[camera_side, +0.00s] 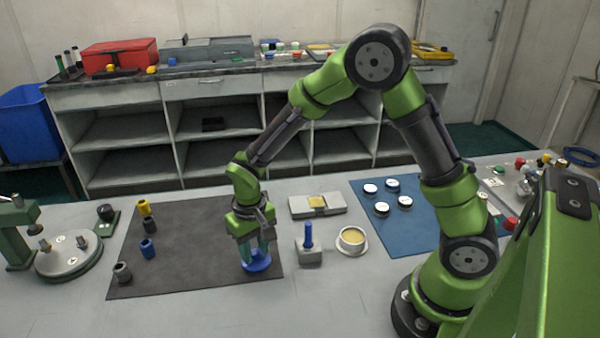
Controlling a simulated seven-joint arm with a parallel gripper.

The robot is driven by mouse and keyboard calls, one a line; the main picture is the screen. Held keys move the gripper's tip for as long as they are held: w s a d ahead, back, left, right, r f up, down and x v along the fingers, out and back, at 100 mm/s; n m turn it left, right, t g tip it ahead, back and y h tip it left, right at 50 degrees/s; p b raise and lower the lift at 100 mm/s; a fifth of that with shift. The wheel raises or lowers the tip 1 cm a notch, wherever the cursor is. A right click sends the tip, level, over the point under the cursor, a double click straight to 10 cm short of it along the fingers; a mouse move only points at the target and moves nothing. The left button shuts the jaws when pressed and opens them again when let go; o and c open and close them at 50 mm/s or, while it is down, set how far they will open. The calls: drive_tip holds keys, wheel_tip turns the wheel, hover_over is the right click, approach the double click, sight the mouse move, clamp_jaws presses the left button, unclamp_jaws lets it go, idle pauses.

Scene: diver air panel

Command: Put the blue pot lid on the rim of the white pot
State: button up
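The blue pot lid (258,266) is at the right part of the dark mat, low at or just above its surface. My gripper (255,251) points down directly over the lid, with its fingertips at the lid's middle. The fingers hide the lid's centre, so I cannot tell whether they are closed on it. The white pot (352,249) stands to the right of the lid on the grey table. It is upright, its top is uncovered, and something yellowish shows inside.
A grey block with an upright blue handle (308,238) stands between lid and pot. Behind it is a pale tray (317,206). Several small cylinders stand on the dark mat (190,270) at left. A blue mat (425,231) with several white-topped round pieces lies right.

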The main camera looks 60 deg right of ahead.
clamp_jaws()
drive_tip(key=shift+r, duration=1.3)
drive_tip(key=shift+r, duration=0.1)
